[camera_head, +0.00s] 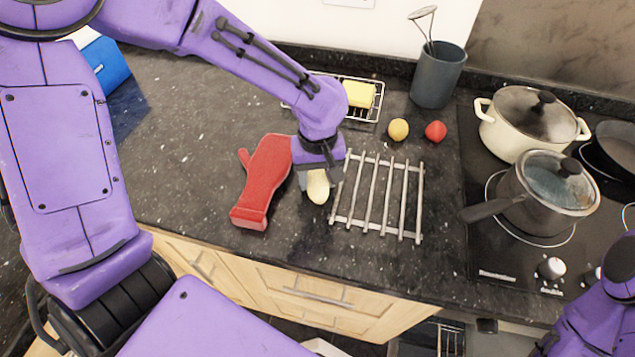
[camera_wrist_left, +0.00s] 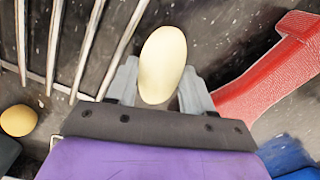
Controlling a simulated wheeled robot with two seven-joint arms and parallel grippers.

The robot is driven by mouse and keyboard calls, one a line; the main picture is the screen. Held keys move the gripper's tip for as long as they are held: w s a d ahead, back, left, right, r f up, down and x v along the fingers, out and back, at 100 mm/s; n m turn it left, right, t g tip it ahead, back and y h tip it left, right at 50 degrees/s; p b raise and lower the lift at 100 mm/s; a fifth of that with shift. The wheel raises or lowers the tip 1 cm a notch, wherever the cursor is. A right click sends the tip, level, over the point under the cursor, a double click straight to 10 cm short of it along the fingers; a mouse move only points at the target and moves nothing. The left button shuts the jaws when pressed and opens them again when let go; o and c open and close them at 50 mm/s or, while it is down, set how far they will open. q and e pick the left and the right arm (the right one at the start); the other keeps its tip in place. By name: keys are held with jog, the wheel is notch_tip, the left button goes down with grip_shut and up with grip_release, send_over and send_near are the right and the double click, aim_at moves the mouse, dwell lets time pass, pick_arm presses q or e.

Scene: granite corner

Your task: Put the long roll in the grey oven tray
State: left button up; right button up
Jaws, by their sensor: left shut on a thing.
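My left gripper (camera_head: 317,184) points down over the counter and is shut on a smooth, pale cream, elongated thing, which I take for the long roll (camera_head: 318,187). In the left wrist view the roll (camera_wrist_left: 162,64) stands out between the two grey fingers (camera_wrist_left: 160,85). Whether the roll touches the counter is hard to tell. I cannot clearly make out a grey oven tray; a dark opening with wire bars (camera_head: 447,338) shows below the counter at the bottom edge. My right gripper is out of view; only part of that arm shows at lower right.
A red oven mitt (camera_head: 262,180) lies just left of the gripper, a metal slatted rack (camera_head: 384,190) just right. Behind are a sponge (camera_head: 359,94), lemon (camera_head: 398,129), red fruit (camera_head: 436,131) and utensil pot (camera_head: 438,75). Pots (camera_head: 545,185) stand on the right hob.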

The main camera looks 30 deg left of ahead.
pick_arm(q)
jog(key=shift+s+r, duration=0.2)
jog(key=shift+s, duration=0.2)
jog(key=shift+f, duration=0.15)
jog(key=o, duration=1.1)
jog(key=shift+w+f, duration=0.1)
